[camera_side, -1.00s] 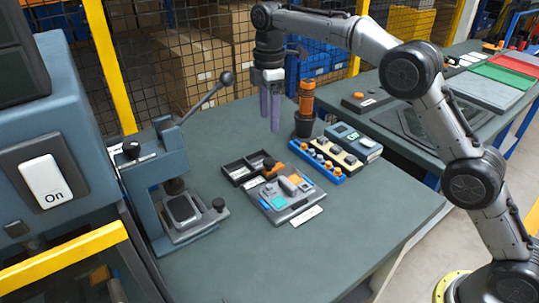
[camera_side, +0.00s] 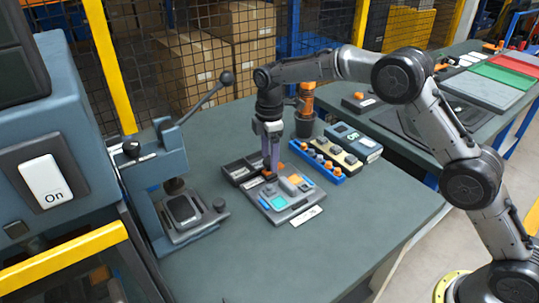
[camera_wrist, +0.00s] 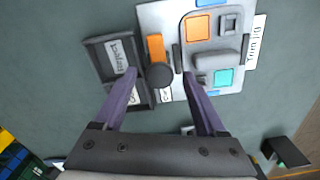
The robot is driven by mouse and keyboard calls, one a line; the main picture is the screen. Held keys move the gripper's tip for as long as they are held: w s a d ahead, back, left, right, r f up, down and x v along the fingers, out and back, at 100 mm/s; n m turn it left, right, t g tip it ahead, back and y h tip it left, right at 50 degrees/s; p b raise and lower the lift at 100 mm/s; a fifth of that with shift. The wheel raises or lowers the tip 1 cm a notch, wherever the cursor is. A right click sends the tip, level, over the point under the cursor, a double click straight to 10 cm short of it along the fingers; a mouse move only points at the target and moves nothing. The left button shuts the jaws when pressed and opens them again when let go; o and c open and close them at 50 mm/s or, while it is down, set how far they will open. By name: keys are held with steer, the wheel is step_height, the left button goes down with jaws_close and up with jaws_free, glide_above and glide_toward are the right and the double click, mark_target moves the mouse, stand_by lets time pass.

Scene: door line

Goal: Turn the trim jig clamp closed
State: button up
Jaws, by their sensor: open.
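The trim jig (camera_side: 275,202) is a light grey plate with orange and teal blocks on the bench. It also shows in the wrist view (camera_wrist: 228,88), beside a "Trim jig" label. Its clamp appears as an orange bar (camera_wrist: 155,46) with a dark round knob (camera_wrist: 159,76) at the plate's left edge. My gripper (camera_side: 270,166) points down over this edge of the jig. In the wrist view its open fingers (camera_wrist: 158,72) lie on either side of the knob, with visible gaps. Whether the fingertips are level with the knob I cannot tell.
A dark two-part tray (camera_side: 231,172) with labels adjoins the jig's left side. A blue rack with orange knobs (camera_side: 316,164) stands to its right, with a dark cup (camera_side: 305,127) behind. A lever press (camera_side: 157,175) stands left. The front bench is clear.

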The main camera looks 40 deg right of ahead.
jaws_close()
stand_by(0.3)
steer(key=m, duration=0.4)
steer(key=shift+r+m, duration=0.1)
steer(key=shift+m, duration=0.3)
steer(key=m, duration=0.4)
steer(key=shift+m, duration=0.3)
steer(key=m, duration=0.4)
steer(key=shift+m, duration=2.3)
